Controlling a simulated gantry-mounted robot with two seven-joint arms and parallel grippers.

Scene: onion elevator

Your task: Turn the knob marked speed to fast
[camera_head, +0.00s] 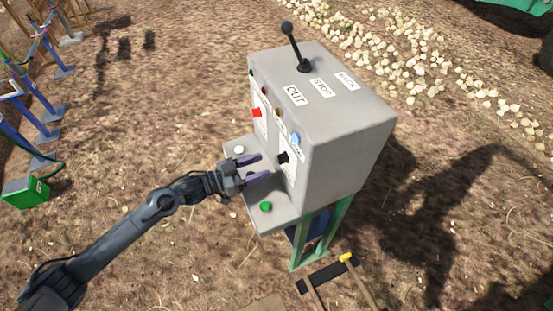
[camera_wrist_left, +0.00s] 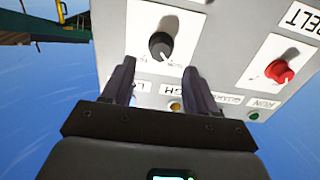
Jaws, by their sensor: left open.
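The grey control box (camera_head: 345,140) stands on green legs, with two knobs on its front panel. The black knob (camera_head: 284,158) sits on a white plate at the lower right of that panel; it also shows in the wrist view (camera_wrist_left: 160,45). The plate's marks are too small to read surely. My left gripper (camera_head: 264,167) is open in front of the black knob, its fingers pointing at the panel. In the wrist view the knob lies between and just beyond the two fingertips (camera_wrist_left: 158,68), apparently untouched. My right gripper is not in view.
A red knob (camera_head: 257,113) sits on the same panel, near a BELT label in the wrist view. A ledge below carries a white button (camera_head: 239,149) and a green button (camera_head: 265,206). A black lever (camera_head: 295,46) rises from the top beside OUT and STOP labels.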

